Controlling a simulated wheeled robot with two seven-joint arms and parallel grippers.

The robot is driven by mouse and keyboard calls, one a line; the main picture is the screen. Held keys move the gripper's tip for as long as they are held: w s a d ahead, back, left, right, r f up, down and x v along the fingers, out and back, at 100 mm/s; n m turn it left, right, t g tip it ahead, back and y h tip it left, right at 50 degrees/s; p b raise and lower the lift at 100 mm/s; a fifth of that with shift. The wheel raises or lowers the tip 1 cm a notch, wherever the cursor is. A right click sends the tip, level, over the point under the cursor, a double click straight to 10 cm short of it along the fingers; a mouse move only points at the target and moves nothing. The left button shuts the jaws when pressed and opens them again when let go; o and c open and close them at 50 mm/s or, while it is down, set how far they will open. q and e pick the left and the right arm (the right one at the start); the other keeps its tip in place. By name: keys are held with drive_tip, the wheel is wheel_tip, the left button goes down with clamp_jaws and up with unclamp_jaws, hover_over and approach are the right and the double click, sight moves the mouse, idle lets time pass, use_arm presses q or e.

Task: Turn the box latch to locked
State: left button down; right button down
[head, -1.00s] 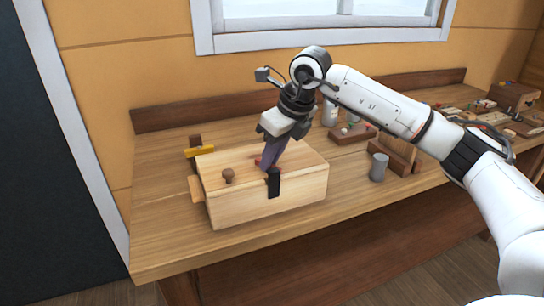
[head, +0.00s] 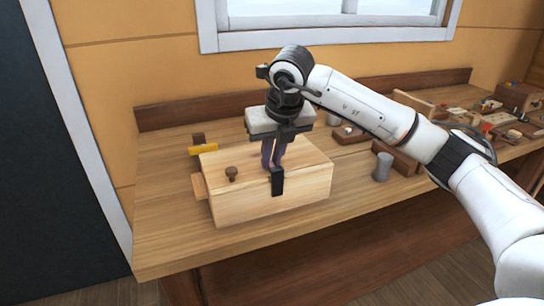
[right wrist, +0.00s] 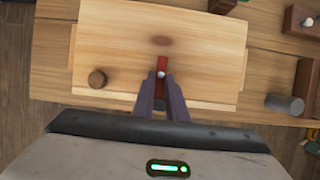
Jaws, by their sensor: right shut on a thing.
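The pale wooden box (head: 238,201) sits on the workbench with a round brown knob (head: 232,174) on its lid. A black piece (head: 277,182) hangs at the front edge of the box. My right gripper (head: 272,166) points down at the lid just behind the black piece. In the right wrist view, my right gripper (right wrist: 161,80) is shut on the red latch bar (right wrist: 162,64), which lies front to back across the lid. In the head view the fingers hide the red bar. My left gripper is out of view.
A yellow-handled tool (head: 203,150) lies behind the box at the left. A grey cylinder (head: 382,167) stands to the right of the box. Wooden blocks and small parts fill the bench's far right. The bench front (head: 180,255) is clear.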

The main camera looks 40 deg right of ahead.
drive_tip(key=c, duration=1.8)
unclamp_jaws()
drive_tip(key=shift+o, duration=0.2)
drive_tip(key=v, duration=1)
drive_tip(key=shift+r, duration=0.15)
